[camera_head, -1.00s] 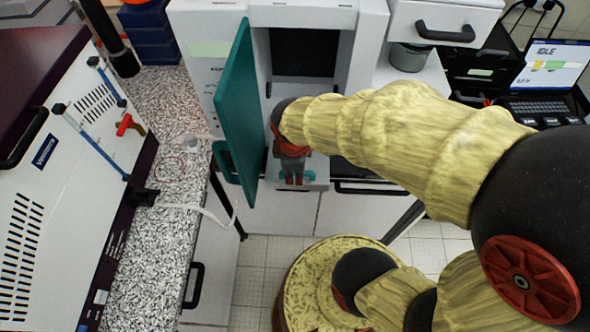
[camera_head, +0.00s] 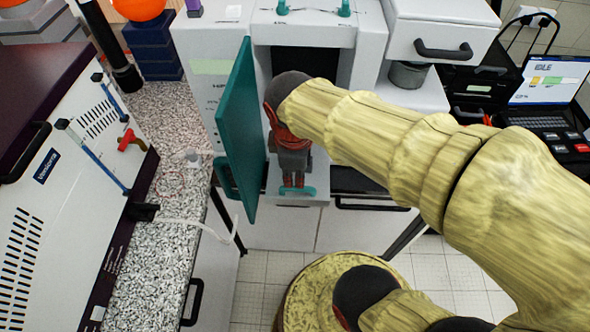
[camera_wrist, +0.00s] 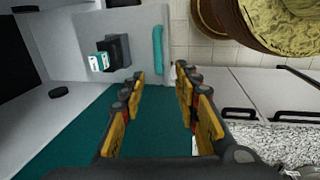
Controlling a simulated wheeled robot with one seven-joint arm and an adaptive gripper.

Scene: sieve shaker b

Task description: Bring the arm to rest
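My arm reaches from the right to the front of a white machine (camera_head: 363,45). My gripper (camera_head: 293,181) hangs pointing down in front of its open bay, beside the opened teal door (camera_head: 240,125). In the wrist view the two yellow-padded fingers (camera_wrist: 160,82) are spread with a clear gap and hold nothing. A teal handle (camera_wrist: 157,48) on a light grey drawer or tray front lies just beyond the fingertips; I cannot tell whether they touch it. A dark block with a white and green label (camera_wrist: 114,52) sits on the grey surface behind it.
A white instrument (camera_head: 60,190) stands at the left on a speckled counter (camera_head: 175,125), with a hose. A white drawer unit (camera_head: 445,28) and a laptop (camera_head: 548,82) are at the right. Tiled floor (camera_head: 265,270) is clear below the machine.

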